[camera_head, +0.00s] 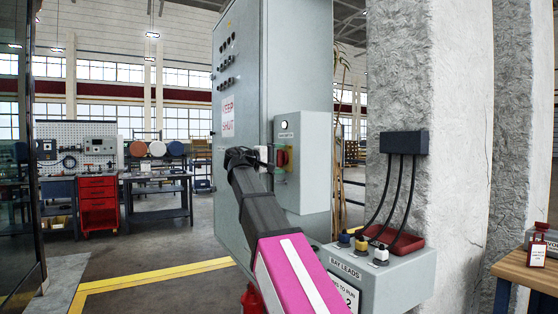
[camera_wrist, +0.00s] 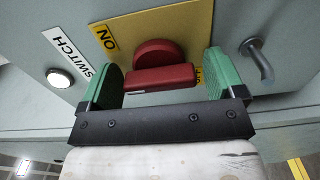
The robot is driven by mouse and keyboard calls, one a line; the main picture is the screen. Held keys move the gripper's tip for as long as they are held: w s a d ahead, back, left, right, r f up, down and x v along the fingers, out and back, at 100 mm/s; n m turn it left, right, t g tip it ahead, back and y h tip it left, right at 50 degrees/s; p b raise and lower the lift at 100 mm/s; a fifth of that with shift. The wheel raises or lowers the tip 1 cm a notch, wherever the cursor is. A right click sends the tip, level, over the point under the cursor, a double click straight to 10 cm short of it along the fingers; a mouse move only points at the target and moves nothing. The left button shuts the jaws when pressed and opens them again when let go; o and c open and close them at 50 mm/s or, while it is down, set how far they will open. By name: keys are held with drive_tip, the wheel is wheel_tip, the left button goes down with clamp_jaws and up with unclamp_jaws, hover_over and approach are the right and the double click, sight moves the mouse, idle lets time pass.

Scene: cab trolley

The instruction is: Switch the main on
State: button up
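The main switch is a red rotary knob with a bar handle (camera_wrist: 160,77) on a yellow plate (camera_wrist: 186,25). In the wrist view the bar lies crosswise. The plate reads ON at upper left; another marking by the right finger is mostly hidden. In the head view the red knob (camera_head: 283,158) sits on the front of a small grey box (camera_head: 302,128). My gripper (camera_wrist: 163,82) is open, its green pads on either side of the bar. Small gaps seem to show between pads and bar, so I see no grip. In the head view my gripper (camera_head: 262,157) is at the knob, partly hiding it.
A white round lamp (camera_wrist: 60,78) and a SWITCH label are left of the plate; a metal hook handle (camera_wrist: 257,60) is close to the right finger. Below the box, a BAY LEADS unit (camera_head: 395,283) with cables juts out. A tall cabinet (camera_head: 240,100) stands behind.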

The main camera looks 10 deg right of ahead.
idle(0.3)
drive_tip(key=v, duration=1)
drive_tip(key=shift+s+a, duration=0.15)
drive_tip(key=shift+a, duration=0.2)
